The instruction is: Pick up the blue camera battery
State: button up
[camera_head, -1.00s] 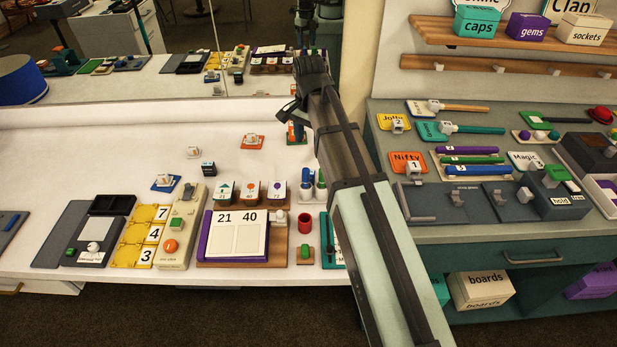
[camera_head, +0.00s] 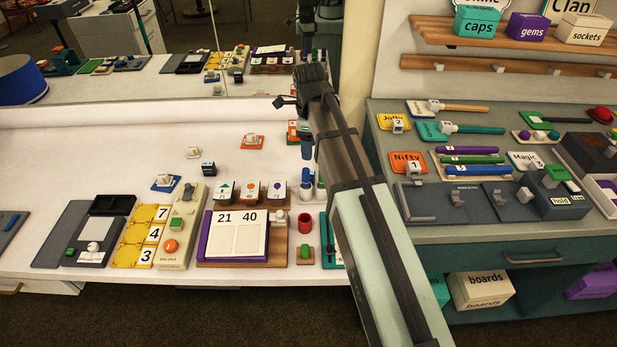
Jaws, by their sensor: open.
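I cannot tell for certain which item is the blue camera battery. A small blue upright piece (camera_head: 307,178) stands on the white counter below my gripper in the picture, beside the arm. A blue mat (camera_head: 165,183) with a small pale block on it lies further left. A dark grey board (camera_head: 8,238) with a blue piece on it is at the far left edge. My gripper (camera_head: 286,102) is open at the end of the arm, raised above the back of the counter. Nothing shows between its fingers. The arm hides part of the counter's right side.
A purple-framed board (camera_head: 207,245) marked 21 and 40, a yellow number strip (camera_head: 133,237) and a red cup (camera_head: 305,225) crowd the front. A mirror (camera_head: 180,50) stands behind. A green-grey bench (camera_head: 480,235) is at right. The counter's back left is clear.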

jog(key=shift+w+d+f, duration=0.1)
jog(key=shift+f, duration=2.85)
jog(key=shift+d+f, duration=0.1)
jog(key=shift+f, duration=2.85)
jog(key=shift+c, duration=0.3)
grip_shut()
jog(key=shift+r, duration=0.1)
